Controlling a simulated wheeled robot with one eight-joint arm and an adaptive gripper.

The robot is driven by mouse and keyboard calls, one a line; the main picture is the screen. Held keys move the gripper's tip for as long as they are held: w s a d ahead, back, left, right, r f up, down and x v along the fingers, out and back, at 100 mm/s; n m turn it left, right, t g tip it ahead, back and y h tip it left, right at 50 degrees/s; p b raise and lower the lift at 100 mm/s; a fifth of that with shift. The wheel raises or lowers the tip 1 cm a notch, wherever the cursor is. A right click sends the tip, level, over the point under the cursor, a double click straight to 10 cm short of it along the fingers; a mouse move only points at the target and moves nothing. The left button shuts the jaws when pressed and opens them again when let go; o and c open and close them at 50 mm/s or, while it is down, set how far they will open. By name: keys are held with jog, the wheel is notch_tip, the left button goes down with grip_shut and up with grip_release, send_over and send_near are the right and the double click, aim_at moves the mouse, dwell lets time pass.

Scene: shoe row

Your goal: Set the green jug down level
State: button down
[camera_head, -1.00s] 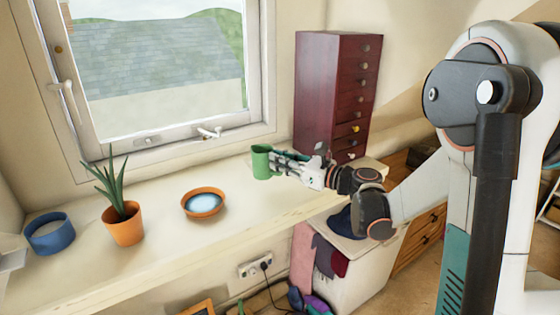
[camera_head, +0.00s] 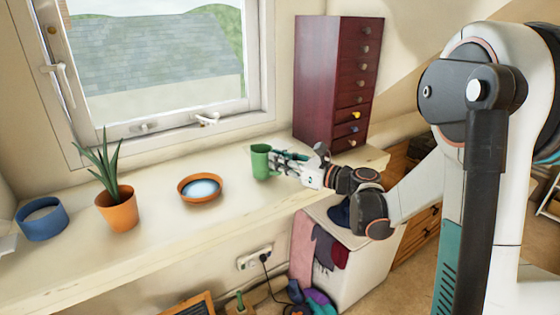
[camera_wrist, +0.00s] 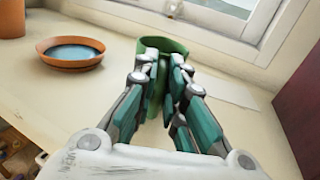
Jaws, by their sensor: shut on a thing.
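The green jug (camera_head: 260,161) is upright at the window shelf (camera_head: 150,246), right of the orange dish. My gripper (camera_head: 276,160) reaches in from the right and is shut on the jug's right side. In the wrist view the jug (camera_wrist: 172,46) shows behind and between the fingers of my gripper (camera_wrist: 162,70), which hide much of it. The jug looks close to level. I cannot tell whether its base touches the shelf.
An orange dish (camera_head: 200,196) with a pale blue inside stands left of the jug. Farther left are a potted plant (camera_head: 117,210) and a blue pot (camera_head: 42,224). A dark red drawer cabinet (camera_head: 335,85) stands to the right.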

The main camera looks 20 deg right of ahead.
jog(key=shift+f+b, duration=0.4)
jog(key=shift+f, duration=0.1)
jog(key=c, duration=1.6)
grip_release()
